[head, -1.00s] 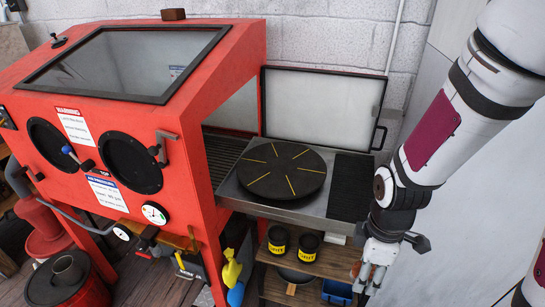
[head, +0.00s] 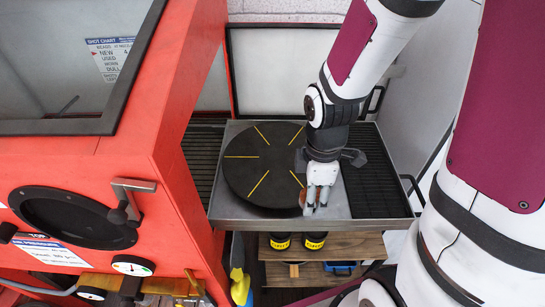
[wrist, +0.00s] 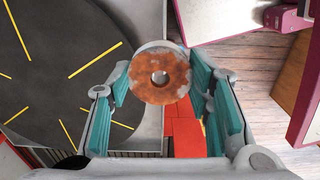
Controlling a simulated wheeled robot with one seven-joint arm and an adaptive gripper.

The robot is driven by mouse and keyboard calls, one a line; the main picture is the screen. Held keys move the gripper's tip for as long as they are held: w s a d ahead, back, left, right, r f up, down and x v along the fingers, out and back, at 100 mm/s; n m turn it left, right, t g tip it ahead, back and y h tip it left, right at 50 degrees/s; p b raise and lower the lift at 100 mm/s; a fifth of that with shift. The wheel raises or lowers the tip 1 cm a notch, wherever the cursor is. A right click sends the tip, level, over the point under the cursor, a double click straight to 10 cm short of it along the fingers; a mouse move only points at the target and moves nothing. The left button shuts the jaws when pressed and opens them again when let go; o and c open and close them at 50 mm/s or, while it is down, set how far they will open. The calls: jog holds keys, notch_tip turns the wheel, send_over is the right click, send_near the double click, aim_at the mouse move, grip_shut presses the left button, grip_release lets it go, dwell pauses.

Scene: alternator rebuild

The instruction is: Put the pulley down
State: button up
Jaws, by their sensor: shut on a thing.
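The pulley (wrist: 148,91) is a rusty orange-brown disc with a pale rim and a centre hole. My gripper (wrist: 160,80) is shut on it, with teal pads on either side. In the head view my gripper (head: 316,197) points down near the front right edge of the round black turntable (head: 250,192), and only a small brown bit of the pulley (head: 302,198) shows. The turntable has yellow radial lines and also shows at the left of the wrist view (wrist: 45,65). I cannot tell how high the pulley is held.
The turntable sits on a steel tray (head: 348,205) with a black ribbed mat (head: 371,172) on its right. The red blast cabinet (head: 175,130) stands open-sided at left; its pale door (head: 275,70) is behind. A wooden shelf (head: 345,248) with black-and-yellow tins is below.

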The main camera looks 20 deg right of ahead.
jog(key=shift+w+a+f+b, duration=0.15)
jog(key=shift+w+b, duration=0.65)
jog(key=shift+b, duration=0.15)
jog(key=shift+w+a+f+b, duration=0.1)
jog(key=shift+w+a+b, duration=0.05)
jog(key=shift+w+b, duration=0.75)
jog(key=shift+w+a+f+b, duration=0.15)
jog(key=shift+w+b, duration=0.55)
jog(key=shift+b, duration=0.35)
send_over(279, 172)
jog(key=shift+s+f, duration=0.3)
jog(key=shift+f, duration=0.1)
jog(key=shift+w, duration=0.2)
jog(key=shift+f, duration=1.75)
jog(key=shift+f, duration=0.15)
jog(key=o, duration=1.3)
